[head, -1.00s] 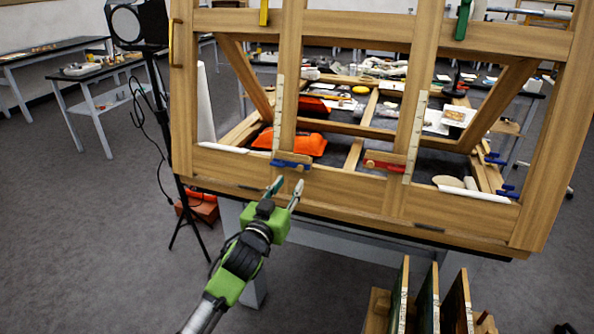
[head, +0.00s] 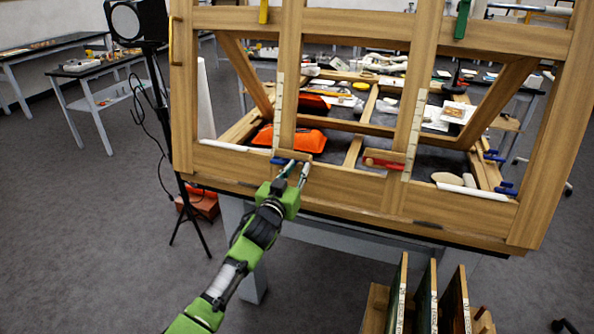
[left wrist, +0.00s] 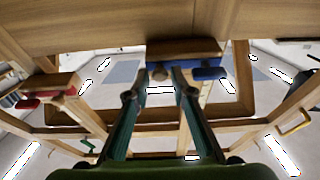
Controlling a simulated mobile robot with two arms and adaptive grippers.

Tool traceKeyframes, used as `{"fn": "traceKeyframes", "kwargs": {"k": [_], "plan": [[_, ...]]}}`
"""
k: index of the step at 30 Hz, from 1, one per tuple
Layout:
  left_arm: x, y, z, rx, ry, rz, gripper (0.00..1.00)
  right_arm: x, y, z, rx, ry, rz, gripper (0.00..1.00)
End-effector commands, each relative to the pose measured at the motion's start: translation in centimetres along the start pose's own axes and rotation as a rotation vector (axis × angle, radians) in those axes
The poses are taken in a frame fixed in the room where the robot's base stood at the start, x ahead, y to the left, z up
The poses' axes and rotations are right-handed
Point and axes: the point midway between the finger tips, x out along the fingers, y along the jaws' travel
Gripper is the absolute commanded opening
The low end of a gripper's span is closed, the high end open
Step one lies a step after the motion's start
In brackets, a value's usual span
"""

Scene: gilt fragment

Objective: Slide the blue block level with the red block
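The blue block (head: 283,160) is a small wooden piece with a blue part, at the foot of the left upright of a large wooden frame, beside a pale scale strip. It also shows in the left wrist view (left wrist: 208,73), just ahead of the fingers. The red block (head: 383,163) sits low on the right upright by a similar strip; in the left wrist view (left wrist: 45,97) it is at left. My left gripper (head: 295,172) is open, its fingertips at the blue block's lower edge; I cannot tell whether they touch. My right gripper is not in view.
The wooden frame's bottom rail (head: 345,195) runs just below the blocks. A table (head: 335,150) with orange items lies behind it. A rack of upright panels (head: 428,300) stands at lower right. A black lamp on a stand (head: 137,22) is at left. The floor at lower left is clear.

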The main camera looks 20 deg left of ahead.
Motion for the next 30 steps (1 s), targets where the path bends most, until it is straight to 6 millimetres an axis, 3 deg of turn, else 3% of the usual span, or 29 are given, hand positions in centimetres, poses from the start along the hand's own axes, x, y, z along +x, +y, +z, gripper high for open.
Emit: {"fn": "traceKeyframes", "kwargs": {"k": [2, 8, 18, 27, 28, 30], "plan": [[0.0, 0.0, 0.0, 0.000, 0.000, 0.000, 0.00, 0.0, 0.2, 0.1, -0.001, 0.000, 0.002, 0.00], [0.0, 0.0, -0.2, 0.000, 0.000, 0.000, 0.00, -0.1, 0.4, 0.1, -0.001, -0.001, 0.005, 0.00], [1.2, -0.1, -5.0, -0.002, 0.007, 0.000, 0.00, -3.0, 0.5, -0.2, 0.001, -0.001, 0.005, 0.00], [1.3, 0.0, -4.6, 0.000, 0.001, 0.000, 0.00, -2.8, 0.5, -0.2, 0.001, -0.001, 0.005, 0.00], [1.3, 0.0, -4.6, 0.000, 0.001, 0.000, 0.17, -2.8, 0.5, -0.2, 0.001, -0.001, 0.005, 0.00], [1.3, 0.0, -4.5, 0.000, 0.000, 0.000, 0.31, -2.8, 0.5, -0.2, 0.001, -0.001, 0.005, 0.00]]}}
